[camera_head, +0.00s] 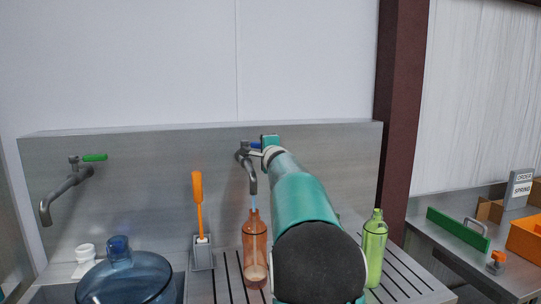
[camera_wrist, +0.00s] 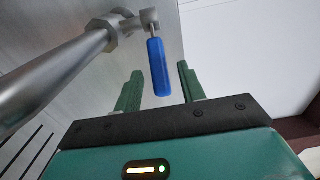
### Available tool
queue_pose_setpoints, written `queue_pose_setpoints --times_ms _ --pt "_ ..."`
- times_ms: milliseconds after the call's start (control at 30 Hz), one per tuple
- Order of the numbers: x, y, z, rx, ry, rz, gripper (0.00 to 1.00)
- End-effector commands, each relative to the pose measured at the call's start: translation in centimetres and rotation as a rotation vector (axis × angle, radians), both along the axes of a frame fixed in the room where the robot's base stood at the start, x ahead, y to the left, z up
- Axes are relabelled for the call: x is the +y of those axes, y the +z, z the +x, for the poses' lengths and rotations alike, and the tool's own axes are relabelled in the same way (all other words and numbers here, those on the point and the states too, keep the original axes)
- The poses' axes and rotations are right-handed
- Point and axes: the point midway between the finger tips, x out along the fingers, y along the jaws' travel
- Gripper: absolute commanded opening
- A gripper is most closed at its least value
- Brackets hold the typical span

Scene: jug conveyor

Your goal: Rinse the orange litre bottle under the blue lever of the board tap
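The orange litre bottle (camera_head: 255,250) stands upright on the slatted drainboard, directly under the spout of the board tap (camera_head: 248,170). A thin pale-blue stream (camera_head: 254,201) runs from the spout into its mouth, and a paler layer shows low inside the bottle. The tap's blue lever (camera_wrist: 158,68) hangs between the two green fingers of my gripper (camera_wrist: 158,88) in the wrist view. The fingers are apart, with gaps visible on both sides of the lever. In the head view my gripper (camera_head: 269,142) is at the lever (camera_head: 256,145), partly hidden by my arm.
A green bottle (camera_head: 374,248) stands right of my arm. An orange-handled brush (camera_head: 198,205) stands in a grey holder (camera_head: 203,254) left of the orange bottle. A large blue jug (camera_head: 125,278) and a green-lever tap (camera_head: 68,186) are at left. A side bench (camera_head: 455,258) holds an orange bin (camera_head: 525,238).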

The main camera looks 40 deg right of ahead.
Motion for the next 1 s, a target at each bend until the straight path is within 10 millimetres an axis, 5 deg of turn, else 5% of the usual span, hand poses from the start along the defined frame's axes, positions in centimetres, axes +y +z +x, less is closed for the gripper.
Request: queue_pose_setpoints --times_ms 500,1000 --pt "4.0 0.0 -8.0 -0.002 0.001 0.001 0.4" --pt "4.3 0.0 -8.8 0.0 0.001 0.001 0.4"
